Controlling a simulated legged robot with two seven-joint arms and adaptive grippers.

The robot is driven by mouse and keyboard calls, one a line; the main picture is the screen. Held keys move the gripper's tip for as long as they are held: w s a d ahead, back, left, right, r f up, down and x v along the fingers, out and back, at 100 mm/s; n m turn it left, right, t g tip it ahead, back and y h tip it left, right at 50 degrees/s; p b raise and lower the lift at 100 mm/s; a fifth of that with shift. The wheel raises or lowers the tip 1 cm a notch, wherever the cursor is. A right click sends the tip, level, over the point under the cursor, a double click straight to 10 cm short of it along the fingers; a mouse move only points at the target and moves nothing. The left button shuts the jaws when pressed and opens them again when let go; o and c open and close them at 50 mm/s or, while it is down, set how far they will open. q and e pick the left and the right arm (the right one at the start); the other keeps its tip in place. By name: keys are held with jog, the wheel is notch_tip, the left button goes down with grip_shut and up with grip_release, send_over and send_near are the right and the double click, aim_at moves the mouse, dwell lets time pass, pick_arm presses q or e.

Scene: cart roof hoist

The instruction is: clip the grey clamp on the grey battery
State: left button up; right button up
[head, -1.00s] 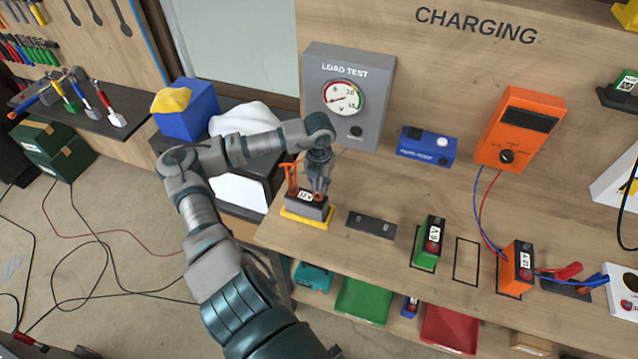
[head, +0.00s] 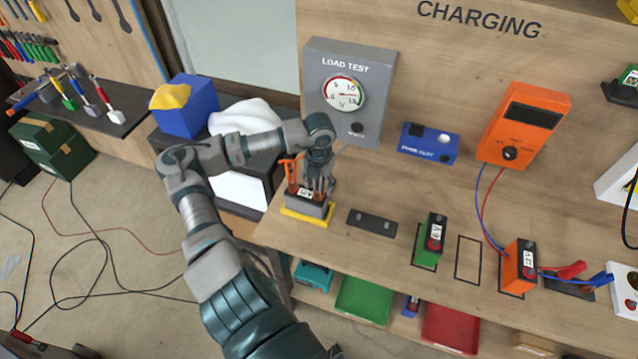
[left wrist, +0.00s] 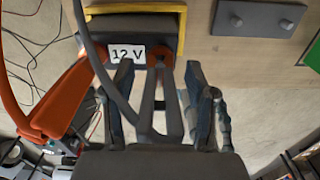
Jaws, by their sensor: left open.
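The grey battery (head: 308,208), labelled 12 V, stands in a yellow-edged holder at the bench's left end. It also shows at the top of the left wrist view (left wrist: 117,67). An orange clamp (left wrist: 72,95) with an orange cable sits at its left terminal. The grey clamp (left wrist: 167,100) reaches the right terminal, its jaws at the post; its exact bite is partly hidden. My left gripper (head: 320,190) is over the battery. In the left wrist view its fingers (left wrist: 160,82) are open on both sides of the grey clamp, with gaps. My right gripper is out of view.
The LOAD TEST box (head: 346,95) stands behind the battery. A dark plate with two studs (head: 371,222) lies to its right, then a green battery (head: 429,241) and an orange battery (head: 517,266). Trays sit on the shelf below.

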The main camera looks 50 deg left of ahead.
pick_arm(q)
jog(key=shift+r, duration=0.1)
notch_tip(320, 180, up, 12)
jog(key=shift+f, duration=0.15)
dwell(0.3)
jog(key=shift+f, duration=0.1)
dwell(0.6)
